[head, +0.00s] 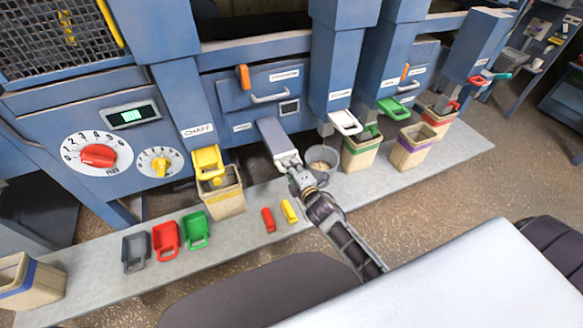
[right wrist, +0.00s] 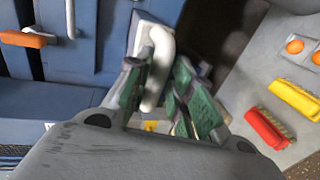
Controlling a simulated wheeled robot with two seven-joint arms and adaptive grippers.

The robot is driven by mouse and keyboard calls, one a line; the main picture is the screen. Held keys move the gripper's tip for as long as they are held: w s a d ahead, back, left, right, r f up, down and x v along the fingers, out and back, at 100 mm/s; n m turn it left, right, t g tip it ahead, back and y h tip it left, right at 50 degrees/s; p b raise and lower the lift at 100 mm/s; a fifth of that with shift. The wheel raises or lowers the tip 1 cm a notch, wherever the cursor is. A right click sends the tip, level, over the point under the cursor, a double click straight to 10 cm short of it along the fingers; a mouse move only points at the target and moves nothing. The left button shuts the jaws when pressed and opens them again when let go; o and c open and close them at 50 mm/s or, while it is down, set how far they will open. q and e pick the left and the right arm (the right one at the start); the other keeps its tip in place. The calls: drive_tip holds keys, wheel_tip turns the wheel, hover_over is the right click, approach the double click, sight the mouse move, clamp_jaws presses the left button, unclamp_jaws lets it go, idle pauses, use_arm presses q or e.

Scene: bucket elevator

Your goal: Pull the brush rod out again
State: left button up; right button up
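The brush rod's white handle (head: 287,159) is at the front lower end of a grey-blue sloping housing (head: 273,135) on the machine. The rest of the rod is hidden. My right gripper (head: 296,171) is at this handle. In the right wrist view the looped white handle (right wrist: 158,62) passes between the green-padded fingers of my right gripper (right wrist: 160,88), which appear closed on it. My left gripper is out of view.
A red brush (head: 268,220) and a yellow brush (head: 290,211) lie on the grey platform (head: 262,248). Bins with coloured rims stand along the machine; a chaff bin (head: 222,196) is to the left.

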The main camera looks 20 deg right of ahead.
drive_tip(key=shift+o, duration=1)
drive_tip(key=shift+s, duration=0.15)
drive_tip(key=shift+r, duration=0.1)
drive_tip(key=v, duration=1.1)
drive_tip(key=shift+s, duration=0.4)
